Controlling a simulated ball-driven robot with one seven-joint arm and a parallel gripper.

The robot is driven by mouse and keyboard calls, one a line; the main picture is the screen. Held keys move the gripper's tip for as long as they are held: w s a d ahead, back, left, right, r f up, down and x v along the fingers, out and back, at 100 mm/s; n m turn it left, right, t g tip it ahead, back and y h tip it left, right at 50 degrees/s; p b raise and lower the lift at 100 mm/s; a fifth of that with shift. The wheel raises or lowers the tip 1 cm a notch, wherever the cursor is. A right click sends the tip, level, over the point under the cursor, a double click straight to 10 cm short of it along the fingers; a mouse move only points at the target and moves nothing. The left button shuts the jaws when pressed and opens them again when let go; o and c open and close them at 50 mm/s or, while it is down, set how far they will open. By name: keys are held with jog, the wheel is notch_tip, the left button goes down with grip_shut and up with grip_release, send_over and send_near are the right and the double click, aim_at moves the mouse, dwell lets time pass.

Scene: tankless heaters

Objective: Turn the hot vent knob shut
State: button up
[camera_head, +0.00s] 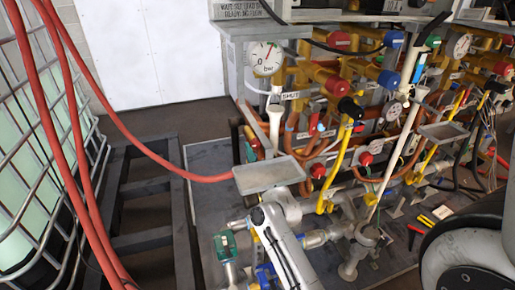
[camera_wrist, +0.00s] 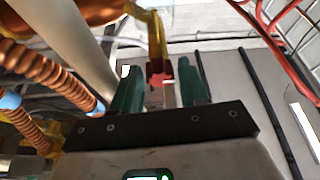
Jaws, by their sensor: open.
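In the wrist view my gripper (camera_wrist: 158,66) is open, with a green finger on each side. A yellow handle with a dark red end (camera_wrist: 158,72) shows between the fingers. I cannot tell whether it touches either finger, or whether it is the hot vent knob. In the head view several red knobs sit on the pipework, including one on the upper brass pipes (camera_head: 337,86) and one lower down (camera_head: 318,171). No readable label marks the hot vent knob. My gripper cannot be clearly picked out in the head view.
In the head view a dial gauge (camera_head: 266,57) and a grey tray (camera_head: 268,175) stand near the pipes. Red hoses (camera_head: 62,110) hang at the left beside a caged tank (camera_head: 38,150). In the wrist view, ribbed copper pipes (camera_wrist: 62,82) and a grey pipe (camera_wrist: 82,48) are close to the left finger.

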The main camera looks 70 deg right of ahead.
jog(key=shift+c, duration=0.3)
jog(key=c, duration=0.7)
jog(key=shift+r+m+p, duration=0.2)
jog(key=shift+m+p, duration=0.1)
jog(key=shift+p, duration=0.3)
jog(key=shift+w+r+m+g+h+p, duration=0.15)
jog(key=shift+m+g+h+p, duration=0.15)
jog(key=shift+m+p, duration=0.7)
jog(key=m+g+h+p, duration=0.1)
jog(key=m+p, duration=0.2)
jog(key=p, duration=0.1)
jog(key=shift+a, duration=0.1)
jog(key=m+g+h+p, duration=0.1)
jog(key=m+g+p, duration=0.1)
jog(key=m+p, duration=0.1)
jog(key=shift+m+g+p, duration=0.3)
jog(key=shift+m+p, duration=0.1)
jog(key=shift+m, duration=0.4)
jog(key=shift+a+f+m+g+p, duration=0.1)
jog(key=shift+f+m+g+p, duration=0.1)
jog(key=shift+m+g+p, duration=1.1)
jog(key=shift+f+m+t, duration=0.1)
jog(key=shift+m+t, duration=0.2)
jog(key=shift+m, duration=0.3)
